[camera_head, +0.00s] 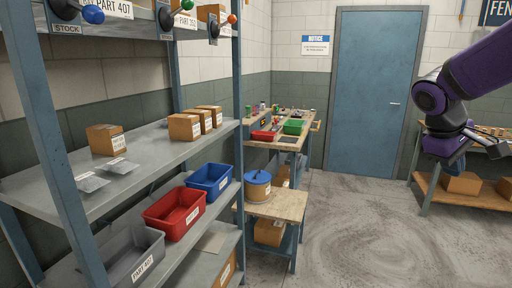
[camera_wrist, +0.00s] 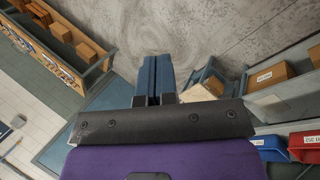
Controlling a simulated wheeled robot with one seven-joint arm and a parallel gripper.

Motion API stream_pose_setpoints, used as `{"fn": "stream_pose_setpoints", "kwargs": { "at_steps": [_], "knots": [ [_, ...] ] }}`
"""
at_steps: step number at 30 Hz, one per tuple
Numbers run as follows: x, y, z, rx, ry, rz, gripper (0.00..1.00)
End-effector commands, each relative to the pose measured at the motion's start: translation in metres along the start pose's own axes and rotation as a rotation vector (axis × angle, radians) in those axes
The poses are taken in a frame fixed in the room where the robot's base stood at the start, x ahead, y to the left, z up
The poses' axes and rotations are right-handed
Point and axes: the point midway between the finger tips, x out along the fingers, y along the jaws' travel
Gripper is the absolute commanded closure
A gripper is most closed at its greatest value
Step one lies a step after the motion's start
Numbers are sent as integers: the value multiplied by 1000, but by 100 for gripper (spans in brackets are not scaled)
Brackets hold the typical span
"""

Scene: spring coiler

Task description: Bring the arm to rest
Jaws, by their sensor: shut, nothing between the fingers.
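My gripper (camera_wrist: 156,62) shows in the wrist view, with its two blue fingers pressed together and nothing between them. Below the fingers the view shows grey floor. In the head view my purple arm (camera_head: 440,98) comes in from the upper right and is bent, held in the air in front of the far wall and clear of the shelf.
A metal shelf (camera_head: 150,165) on the left holds boxes, a red bin (camera_head: 175,212), a blue bin (camera_head: 209,180) and a grey bin (camera_head: 125,255). A workbench (camera_head: 290,143) stands behind it. A low bench (camera_head: 440,190) stands at right. The floor (camera_head: 350,230) between is clear.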

Motion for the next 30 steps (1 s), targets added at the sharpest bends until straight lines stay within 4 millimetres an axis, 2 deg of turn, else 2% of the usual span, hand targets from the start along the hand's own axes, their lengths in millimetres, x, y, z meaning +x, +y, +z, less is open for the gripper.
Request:
{"fn": "stream_pose_setpoints", "kwargs": {
  "at_steps": [1, 6, 18, 24, 30],
  "knots": [
    [-6, -7, 13, 36, 38, -46, 100],
    [-28, -37, 47, 139, 155, -178, 100],
    [-78, -116, 118, 363, 401, -372, 100],
    [-88, -141, 134, 428, 463, -404, 100],
    [-89, -147, 136, 441, 475, -410, 100]
  ]
}}
